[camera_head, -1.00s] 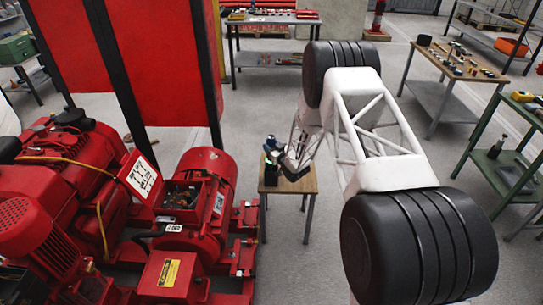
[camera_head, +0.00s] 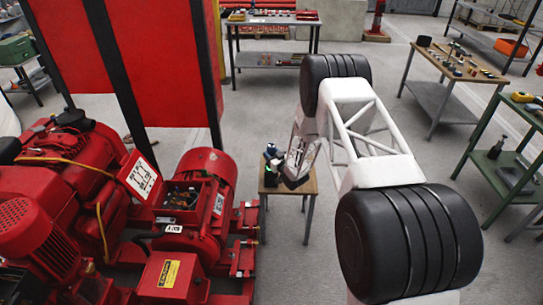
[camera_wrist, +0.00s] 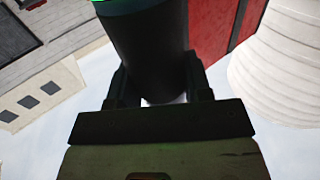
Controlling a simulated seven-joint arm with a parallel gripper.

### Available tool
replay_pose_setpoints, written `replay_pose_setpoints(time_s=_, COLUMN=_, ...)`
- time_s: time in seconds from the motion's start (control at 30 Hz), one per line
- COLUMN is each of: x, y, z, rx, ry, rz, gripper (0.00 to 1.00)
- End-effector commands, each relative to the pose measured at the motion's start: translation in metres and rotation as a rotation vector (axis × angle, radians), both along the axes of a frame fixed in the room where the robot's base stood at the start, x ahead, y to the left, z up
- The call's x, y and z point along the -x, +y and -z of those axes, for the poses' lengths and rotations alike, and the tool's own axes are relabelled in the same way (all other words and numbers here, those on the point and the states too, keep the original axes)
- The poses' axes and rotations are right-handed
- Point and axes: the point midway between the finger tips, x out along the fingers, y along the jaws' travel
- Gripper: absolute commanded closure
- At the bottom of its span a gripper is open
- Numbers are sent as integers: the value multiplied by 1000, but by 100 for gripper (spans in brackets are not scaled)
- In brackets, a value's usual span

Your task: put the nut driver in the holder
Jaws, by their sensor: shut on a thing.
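My gripper (camera_wrist: 160,92) is shut around a thick dark cylinder in the wrist view, with one finger on each side. This looks like the handle of the nut driver (camera_wrist: 150,40); a bright green edge shows at the top of the picture. The lower part of it is hidden by the gripper body. In the head view the end of my arm is over or beside a small wooden-topped table (camera_head: 306,187), with small dark, blue and green shapes crowded there. I cannot make out the holder or whether the tool touches anything.
A red pump set (camera_head: 200,200) stands close on the left of the small table, with a red cabinet (camera_head: 165,65) behind. A workbench (camera_head: 455,60) with small parts and a green shelf (camera_head: 520,150) stand at the right. Grey floor between is clear.

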Motion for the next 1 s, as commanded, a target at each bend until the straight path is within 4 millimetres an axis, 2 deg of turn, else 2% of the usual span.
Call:
replay_pose_setpoints(time_s=0.53, x=-1, y=0, z=4, rx=-1, ry=-3, rz=0, gripper=83)
replay_pose_setpoints(time_s=0.57, x=0, y=0, z=5, rx=0, ry=-1, rz=0, gripper=53)
replay_pose_setpoints(time_s=0.7, x=0, y=0, z=5, rx=0, ry=-1, rz=0, gripper=32)
replay_pose_setpoints(time_s=0.73, x=0, y=0, z=5, rx=0, ry=-1, rz=0, gripper=29)
replay_pose_setpoints(time_s=1.0, x=0, y=0, z=5, rx=0, ry=-1, rz=0, gripper=29)
